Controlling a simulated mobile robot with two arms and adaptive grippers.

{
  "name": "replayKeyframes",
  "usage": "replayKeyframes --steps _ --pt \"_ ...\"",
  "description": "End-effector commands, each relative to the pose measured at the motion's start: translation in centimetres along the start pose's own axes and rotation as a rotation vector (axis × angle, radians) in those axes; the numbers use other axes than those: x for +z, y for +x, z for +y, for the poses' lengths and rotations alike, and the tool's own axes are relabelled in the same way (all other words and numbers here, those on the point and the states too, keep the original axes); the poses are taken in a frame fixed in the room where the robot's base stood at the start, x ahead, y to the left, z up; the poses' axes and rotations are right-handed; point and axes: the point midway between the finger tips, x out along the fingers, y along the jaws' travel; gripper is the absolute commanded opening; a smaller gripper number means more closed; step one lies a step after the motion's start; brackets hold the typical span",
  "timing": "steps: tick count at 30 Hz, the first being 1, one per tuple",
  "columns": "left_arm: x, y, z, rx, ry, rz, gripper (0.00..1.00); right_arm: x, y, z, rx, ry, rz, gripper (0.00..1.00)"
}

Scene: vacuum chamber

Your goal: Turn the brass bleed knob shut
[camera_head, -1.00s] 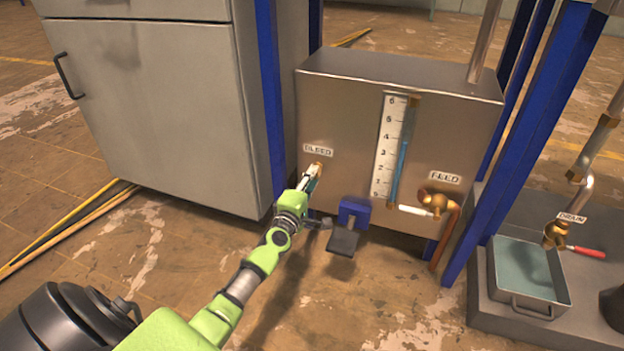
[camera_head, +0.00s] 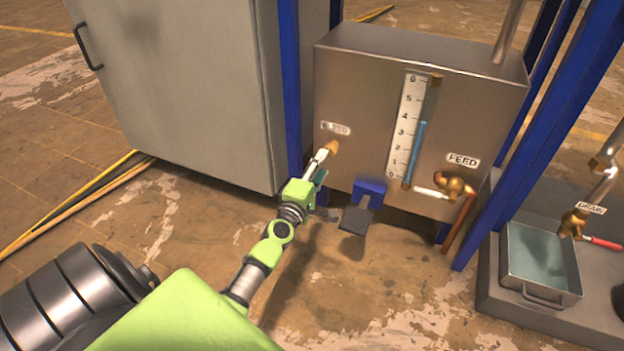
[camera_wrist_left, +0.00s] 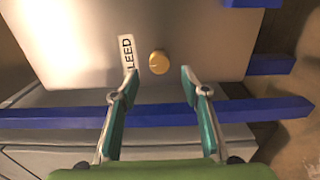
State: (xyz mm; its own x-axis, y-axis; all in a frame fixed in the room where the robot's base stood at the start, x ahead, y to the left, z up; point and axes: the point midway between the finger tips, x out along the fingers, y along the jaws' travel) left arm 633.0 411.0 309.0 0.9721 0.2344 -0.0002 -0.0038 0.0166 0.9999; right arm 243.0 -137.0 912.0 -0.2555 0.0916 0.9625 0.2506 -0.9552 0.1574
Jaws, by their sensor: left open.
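The brass bleed knob (camera_head: 333,147) sticks out of the front of the metal tank (camera_head: 365,95), just under the BLEED label (camera_head: 336,128). My left gripper (camera_head: 324,160) reaches up to it from the lower left. In the left wrist view the round knob (camera_wrist_left: 159,62) shows just beyond and between the two spread fingertips of the left gripper (camera_wrist_left: 160,74). There is a gap on each side, and the gripper is open and holds nothing. My right gripper is not in view.
A level gauge (camera_head: 411,130) and the feed valve (camera_head: 453,188) are on the tank's right part. A blue bracket with a dark pedal (camera_head: 357,219) is below. Blue posts (camera_head: 289,90) flank the tank. A grey cabinet (camera_head: 185,90) stands left; a drain tray (camera_head: 540,265) stands right.

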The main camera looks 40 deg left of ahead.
Motion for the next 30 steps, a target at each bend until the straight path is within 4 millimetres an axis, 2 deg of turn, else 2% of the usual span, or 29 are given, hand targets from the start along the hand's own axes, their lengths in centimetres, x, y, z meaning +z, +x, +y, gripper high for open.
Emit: replayKeyframes --steps 1,6,12,30 --pt "-0.1 -1.3 -0.1 -0.002 -0.001 0.002 0.42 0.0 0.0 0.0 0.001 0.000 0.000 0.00" --pt "-0.1 -4.5 0.0 -0.001 0.003 0.002 0.42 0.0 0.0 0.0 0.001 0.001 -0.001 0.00" --pt "-0.2 -6.5 0.0 0.000 0.002 0.002 0.42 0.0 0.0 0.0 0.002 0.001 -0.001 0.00" --pt "-0.1 -6.8 0.1 0.001 0.001 0.002 0.42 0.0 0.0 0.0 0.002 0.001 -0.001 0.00"
